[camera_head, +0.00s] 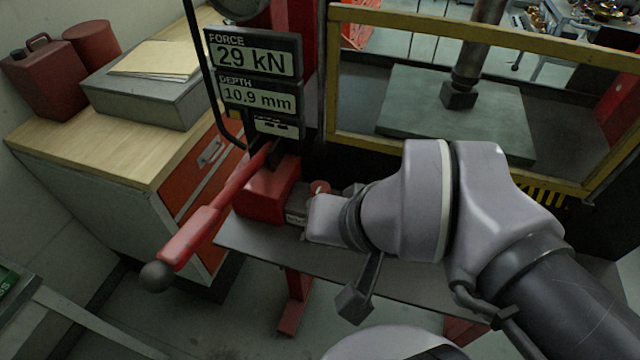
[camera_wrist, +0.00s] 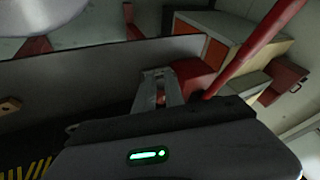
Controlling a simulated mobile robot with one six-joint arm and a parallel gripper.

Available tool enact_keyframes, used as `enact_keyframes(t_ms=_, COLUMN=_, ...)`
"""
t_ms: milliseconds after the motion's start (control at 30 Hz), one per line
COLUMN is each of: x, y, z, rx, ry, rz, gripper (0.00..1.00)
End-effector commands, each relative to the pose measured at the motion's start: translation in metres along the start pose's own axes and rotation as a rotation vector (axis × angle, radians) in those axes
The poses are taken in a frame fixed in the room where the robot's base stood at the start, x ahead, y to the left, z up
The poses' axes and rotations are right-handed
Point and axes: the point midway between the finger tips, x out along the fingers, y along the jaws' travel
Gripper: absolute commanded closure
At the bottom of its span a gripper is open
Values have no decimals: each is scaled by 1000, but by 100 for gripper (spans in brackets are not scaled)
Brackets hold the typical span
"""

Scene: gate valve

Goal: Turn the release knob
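My gripper (camera_head: 298,216) is mostly hidden behind my wrist in the head view, close to the block and the knob. In the wrist view my gripper's two grey fingers (camera_wrist: 158,78) reach toward the bench beside the red block (camera_wrist: 194,76). The gap between them is narrow and dim. I cannot tell whether they touch or hold the knob.
A red pump lever (camera_head: 205,215) with a dark ball end slants left from the block. A display (camera_head: 255,80) reads 29 kN and 10.9 mm. A yellow-framed guard (camera_head: 480,35) stands behind my arm. A wooden-topped cabinet (camera_head: 100,150) is at left.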

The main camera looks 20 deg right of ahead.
Motion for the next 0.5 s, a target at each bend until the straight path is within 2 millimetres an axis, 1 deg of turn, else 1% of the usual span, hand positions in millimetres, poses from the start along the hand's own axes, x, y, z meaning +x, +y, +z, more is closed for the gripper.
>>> enact_keyframes(t_ms=33, x=-14, y=-8, z=-16, rx=37, ry=-27, rz=20, gripper=74)
enact_keyframes(t_ms=67, x=-23, y=-14, z=-30, rx=76, ry=-51, rz=43, gripper=69)
enact_keyframes(t_ms=100, x=-35, y=-23, z=-52, rx=145, ry=-90, rz=83, gripper=61)
enact_keyframes(t_ms=167, x=-48, y=-35, z=-89, rx=268, ry=-150, rz=158, gripper=49)
enact_keyframes(t_ms=200, x=-52, y=-41, z=-111, rx=350, ry=-182, rz=214, gripper=41)
enact_keyframes(t_ms=267, x=-51, y=-47, z=-140, rx=463, ry=-220, rz=297, gripper=41)
enact_keyframes(t_ms=300, x=-48, y=-49, z=-156, rx=528, ry=-237, rz=349, gripper=41)
enact_keyframes(t_ms=400, x=-35, y=-49, z=-177, rx=638, ry=-255, rz=439, gripper=41)
enact_keyframes(t_ms=500, x=-25, y=-46, z=-182, rx=680, ry=-258, rz=474, gripper=41)
